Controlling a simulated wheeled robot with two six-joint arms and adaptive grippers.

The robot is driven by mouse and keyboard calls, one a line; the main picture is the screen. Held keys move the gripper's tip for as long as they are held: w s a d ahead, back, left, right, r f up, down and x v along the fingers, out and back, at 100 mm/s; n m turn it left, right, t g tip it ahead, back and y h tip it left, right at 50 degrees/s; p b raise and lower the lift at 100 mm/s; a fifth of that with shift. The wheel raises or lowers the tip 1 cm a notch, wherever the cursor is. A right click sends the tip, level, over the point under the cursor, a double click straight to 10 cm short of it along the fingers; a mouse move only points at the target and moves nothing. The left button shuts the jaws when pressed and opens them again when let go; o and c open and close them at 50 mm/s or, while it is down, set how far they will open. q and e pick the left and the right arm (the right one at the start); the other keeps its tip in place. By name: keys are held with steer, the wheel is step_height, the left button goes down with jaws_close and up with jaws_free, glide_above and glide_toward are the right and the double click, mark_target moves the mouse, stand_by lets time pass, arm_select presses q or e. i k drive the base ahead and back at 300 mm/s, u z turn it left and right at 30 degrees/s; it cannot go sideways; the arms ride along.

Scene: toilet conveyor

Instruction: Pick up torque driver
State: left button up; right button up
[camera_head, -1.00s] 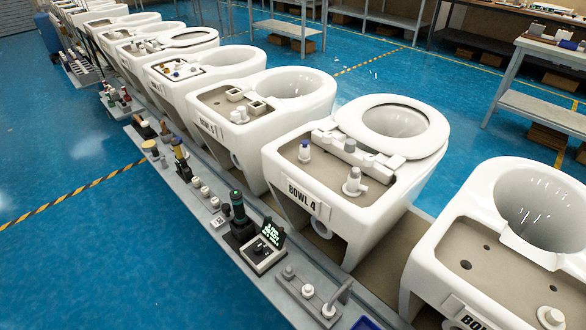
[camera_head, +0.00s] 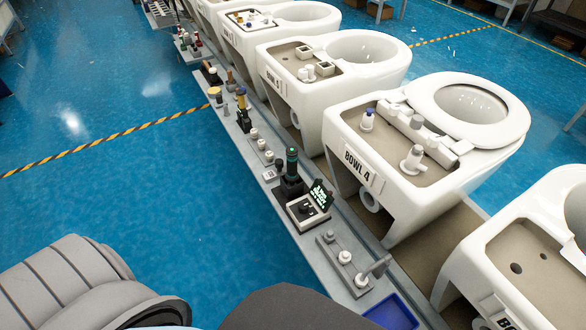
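A dark upright tool with a green band near its top, which looks like the torque driver (camera_head: 291,168), stands in a black holder on the narrow grey rail beside the bowls. A small control box (camera_head: 306,210) with a lit green-text screen stands just in front of it. Neither of my grippers shows. Grey and dark rounded parts, which look like my own arm, fill the bottom left, well short of the tool.
The bowl marked BOWL 4 (camera_head: 345,113) stands right of the tool, with more bowls in line. On the rail (camera_head: 316,261) are white knobs behind the tool, a fixture with a grey lever (camera_head: 375,267) and a blue tray (camera_head: 391,313) in front. Blue floor (camera_head: 180,200) to the left is clear.

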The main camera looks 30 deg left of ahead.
mark_target(291, 175)
steer(key=z, duration=0.2)
steer(key=k, duration=0.6)
steer(key=z, duration=0.6)
steer(key=k, duration=0.5)
steer(key=u, duration=1.15)
steer(key=i, duration=1)
steer(key=u, duration=0.7)
steer(key=i, duration=0.4)
steer(key=z, duration=0.05)
